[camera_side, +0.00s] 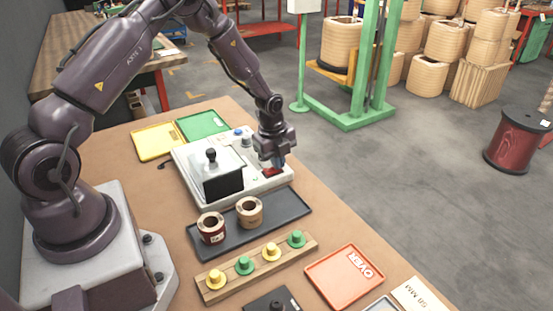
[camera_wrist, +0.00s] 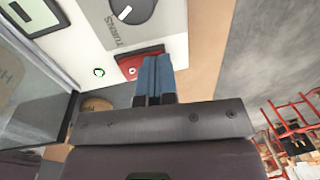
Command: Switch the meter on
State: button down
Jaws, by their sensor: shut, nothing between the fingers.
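The meter (camera_side: 262,185) is a pale box on the brown table, with a dark upright panel at its front. Its red switch plate (camera_wrist: 128,65) shows in the wrist view, partly hidden by my fingers; it also shows in the side view (camera_side: 271,171). My gripper (camera_wrist: 154,62) has blue fingers shut together with nothing between them, pointing down at the red plate. In the side view my gripper (camera_side: 276,162) is over the meter's right end. I cannot tell whether the fingertips touch the switch, or which way it is set.
A turns knob (camera_wrist: 132,10) and a small green-ringed spot (camera_wrist: 99,72) are beside the switch. A dark tray (camera_side: 285,212) with two coils, a wooden rack (camera_side: 225,290) of yellow and green pegs, and an orange OVER tray (camera_side: 330,287) lie in front.

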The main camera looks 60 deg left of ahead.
jog(key=shift+s, duration=0.2)
jog(key=shift+s+r, duration=0.25)
jog(key=shift+s, duration=0.35)
jog(key=shift+r, duration=0.15)
notch_tip(320, 180, up, 14)
jog(key=w, duration=0.1)
jog(key=shift+w, duration=0.35)
jog(key=shift+f, duration=0.2)
